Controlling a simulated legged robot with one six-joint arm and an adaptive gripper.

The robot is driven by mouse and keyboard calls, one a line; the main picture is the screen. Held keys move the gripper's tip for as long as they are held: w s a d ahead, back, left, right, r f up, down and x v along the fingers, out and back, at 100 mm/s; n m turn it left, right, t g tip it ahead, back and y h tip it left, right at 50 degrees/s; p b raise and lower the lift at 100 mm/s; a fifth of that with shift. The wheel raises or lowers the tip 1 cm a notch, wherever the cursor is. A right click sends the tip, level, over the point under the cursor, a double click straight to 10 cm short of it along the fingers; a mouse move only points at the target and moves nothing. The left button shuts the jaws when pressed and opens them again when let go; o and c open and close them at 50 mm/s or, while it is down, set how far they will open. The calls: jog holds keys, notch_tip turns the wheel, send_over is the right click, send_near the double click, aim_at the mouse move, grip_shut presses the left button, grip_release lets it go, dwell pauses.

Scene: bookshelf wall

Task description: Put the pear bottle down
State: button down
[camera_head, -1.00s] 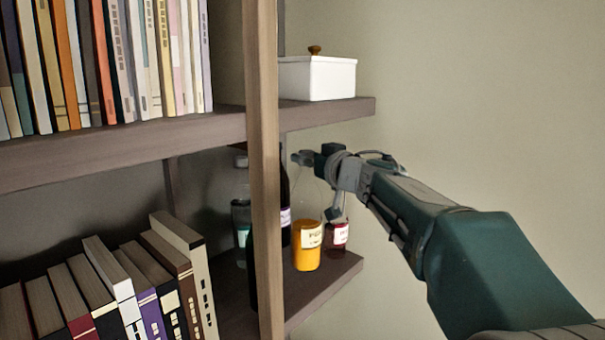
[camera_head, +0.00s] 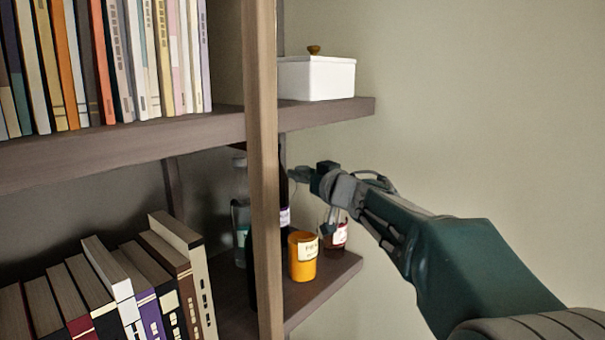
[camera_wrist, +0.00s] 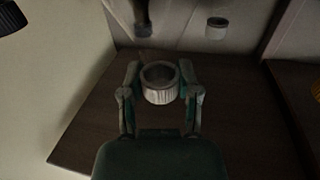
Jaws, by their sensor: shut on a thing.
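The bottle's body is hidden below the cap there.
A clear bottle (camera_head: 240,250) is behind the wooden post (camera_head: 264,170). The upper shelf (camera_head: 340,108) with a white box (camera_head: 317,79) lies above my gripper.

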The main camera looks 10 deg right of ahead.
jog(key=shift+c, duration=1.6)
grip_release()
jog(key=shift+r, duration=0.1)
jog(key=shift+s+d, duration=0.15)
jog(key=shift+s, duration=0.15)
jog(key=v, duration=1.1)
jog(key=shift+s, duration=0.25)
jog(key=s+a+f+m+g+h, duration=0.2)
jog(key=s+f+g, duration=0.3)
jog(key=s+f, duration=0.6)
jog(key=s+a+f+m+g+h, duration=0.2)
jog(key=s+f+g+h, duration=0.3)
jog(key=s+f, duration=0.6)
jog(key=s+a, duration=0.1)
jog(key=s, duration=0.2)
jog(key=shift+s+f+m+g, duration=0.2)
jog(key=shift+f+m+g, duration=0.05)
jog(key=shift+m+g, duration=0.15)
